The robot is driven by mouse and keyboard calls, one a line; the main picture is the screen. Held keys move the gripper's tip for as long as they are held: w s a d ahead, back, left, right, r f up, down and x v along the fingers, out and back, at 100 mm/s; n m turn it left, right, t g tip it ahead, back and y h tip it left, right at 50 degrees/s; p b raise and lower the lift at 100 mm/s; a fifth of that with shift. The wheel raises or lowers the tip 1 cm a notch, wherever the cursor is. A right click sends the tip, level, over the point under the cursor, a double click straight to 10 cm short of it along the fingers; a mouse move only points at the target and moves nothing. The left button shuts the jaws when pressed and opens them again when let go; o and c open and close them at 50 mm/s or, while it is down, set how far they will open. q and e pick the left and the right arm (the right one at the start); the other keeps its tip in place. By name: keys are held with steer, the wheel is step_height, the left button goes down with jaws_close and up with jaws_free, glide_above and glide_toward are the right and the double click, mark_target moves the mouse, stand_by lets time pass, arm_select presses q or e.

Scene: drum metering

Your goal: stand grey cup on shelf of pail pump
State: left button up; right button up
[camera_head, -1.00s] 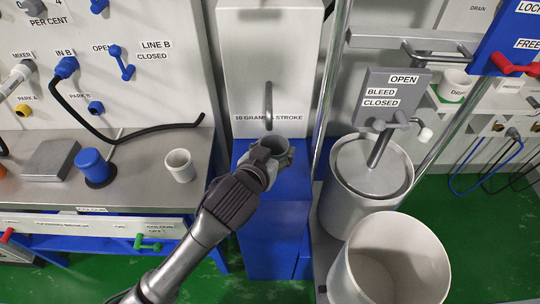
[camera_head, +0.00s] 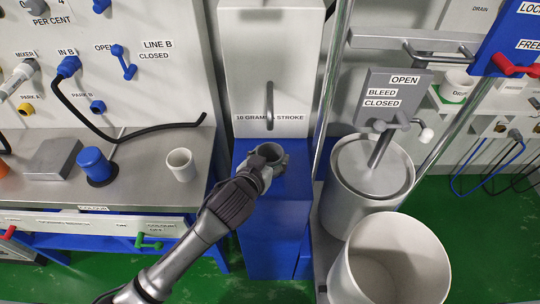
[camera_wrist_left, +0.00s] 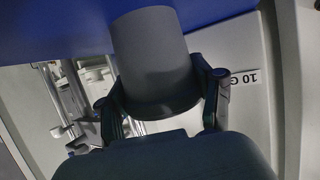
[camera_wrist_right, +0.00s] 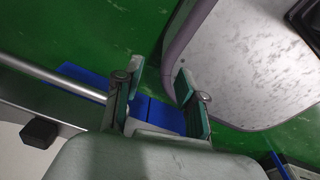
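The grey cup (camera_head: 271,150) is upright between the fingers of my left gripper (camera_head: 268,161), over the blue shelf (camera_head: 290,185) below the white pump housing (camera_head: 268,60). The cup also shows in the left wrist view (camera_wrist_left: 150,60), with a finger close against each side. I cannot tell whether the cup's base touches the shelf. The dark handle or spout (camera_head: 269,105) on the housing is just above and behind the cup. My right gripper is out of the head view; in the right wrist view (camera_wrist_right: 159,75) its fingers are apart with nothing between them.
A white cup (camera_head: 180,165) and a blue pot (camera_head: 95,165) stand on the steel bench (camera_head: 140,150) at left. A lidded drum (camera_head: 372,170) and an open pale bin (camera_head: 390,265) stand at right. A metal post (camera_head: 330,90) rises beside the pump.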

arm_select(q)
steer(key=o, duration=0.3)
steer(key=shift+o, duration=0.2)
steer(key=shift+r, duration=0.1)
steer(key=shift+r, duration=0.2)
steer(key=v, duration=1.2)
steer(key=shift+f, duration=0.1)
